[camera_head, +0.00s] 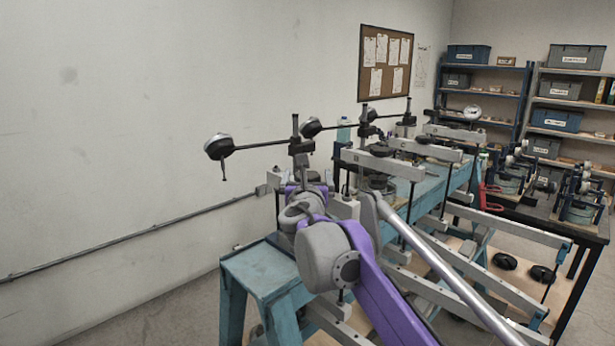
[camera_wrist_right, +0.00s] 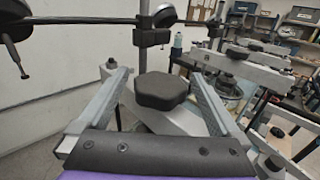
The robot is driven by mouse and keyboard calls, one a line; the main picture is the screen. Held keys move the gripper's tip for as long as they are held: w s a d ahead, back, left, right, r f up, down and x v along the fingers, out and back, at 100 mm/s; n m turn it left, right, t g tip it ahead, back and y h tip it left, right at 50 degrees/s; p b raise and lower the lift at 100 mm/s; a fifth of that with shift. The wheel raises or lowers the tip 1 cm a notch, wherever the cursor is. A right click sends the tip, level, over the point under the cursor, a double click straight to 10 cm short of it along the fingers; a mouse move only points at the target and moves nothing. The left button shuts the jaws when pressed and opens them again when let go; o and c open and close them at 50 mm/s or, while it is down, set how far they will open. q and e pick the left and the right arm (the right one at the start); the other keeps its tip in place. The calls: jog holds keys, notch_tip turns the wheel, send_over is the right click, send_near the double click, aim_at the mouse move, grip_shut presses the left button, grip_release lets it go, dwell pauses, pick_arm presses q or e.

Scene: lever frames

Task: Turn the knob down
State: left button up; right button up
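A black lobed knob (camera_wrist_right: 162,91) shows in the middle of the right wrist view, on a grey beam (camera_wrist_right: 176,120). My right gripper (camera_wrist_right: 154,76) is open, with one light grey finger on each side of the knob. Gaps show between the knob and both fingers, so I see no contact. In the head view my purple and grey right arm (camera_head: 345,255) reaches over the teal bench (camera_head: 262,268). Its wrist hides most of the gripper there, and I cannot make out this knob. My left gripper is in neither view.
An upright post with a black clamp (camera_head: 301,146) carries a horizontal rod with a round black-and-silver head (camera_head: 218,147), close beyond my wrist. More beams and rods stand farther along the bench. Shelves (camera_head: 480,95) stand at the back right. Open floor lies left of the bench.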

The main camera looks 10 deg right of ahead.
jog(key=c, duration=1.3)
